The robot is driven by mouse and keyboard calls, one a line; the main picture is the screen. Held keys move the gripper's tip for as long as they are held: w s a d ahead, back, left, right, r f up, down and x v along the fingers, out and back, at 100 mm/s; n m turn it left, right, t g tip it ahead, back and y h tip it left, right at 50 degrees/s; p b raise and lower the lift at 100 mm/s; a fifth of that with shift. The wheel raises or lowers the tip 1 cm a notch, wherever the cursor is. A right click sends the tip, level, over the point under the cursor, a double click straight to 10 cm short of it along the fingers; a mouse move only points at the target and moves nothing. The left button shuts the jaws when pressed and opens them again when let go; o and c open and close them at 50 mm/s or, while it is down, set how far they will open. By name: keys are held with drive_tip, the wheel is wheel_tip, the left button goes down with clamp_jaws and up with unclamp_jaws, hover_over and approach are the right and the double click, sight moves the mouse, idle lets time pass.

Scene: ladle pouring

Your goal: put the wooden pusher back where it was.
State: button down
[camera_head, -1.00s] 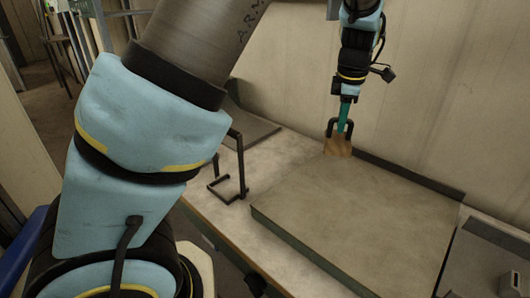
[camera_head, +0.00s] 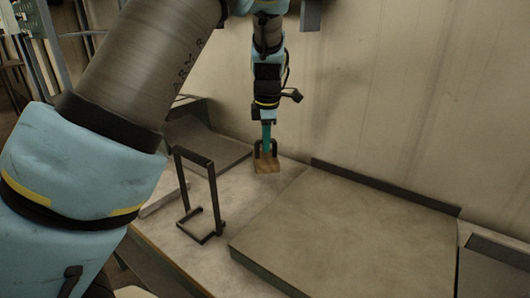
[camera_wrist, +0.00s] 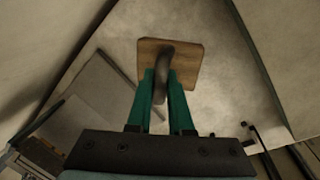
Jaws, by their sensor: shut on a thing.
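The wooden pusher (camera_head: 267,166) is a small flat wooden block with a dark curved handle on top. My gripper (camera_head: 266,143) points down and is shut on this handle. In the head view the pusher is over the bench between the black frame stand and the large board, near the wall; I cannot tell whether it touches the bench. In the wrist view the wooden pusher (camera_wrist: 188,66) shows beyond the green fingers of my gripper (camera_wrist: 163,85), with the dark handle between them.
A black wire frame stand (camera_head: 213,195) rises from the bench (camera_head: 180,240) left of the pusher. A large raised board (camera_head: 350,230) with a dark back edge fills the right side. A grey slab (camera_head: 205,145) lies at the back left. The wall (camera_head: 400,100) is close behind.

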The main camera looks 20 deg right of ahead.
sight(266, 156)
drive_tip(key=shift+f, duration=1.75)
drive_tip(key=shift+f, duration=0.1)
drive_tip(key=c, duration=0.8)
unclamp_jaws()
drive_tip(key=r, duration=0.4)
drive_tip(key=s+r+b, duration=0.1)
drive_tip(key=r, duration=0.3)
drive_tip(key=s+r, duration=0.1)
drive_tip(key=r, duration=0.3)
drive_tip(key=shift+s+a, duration=0.2)
drive_tip(key=shift+a, duration=0.15)
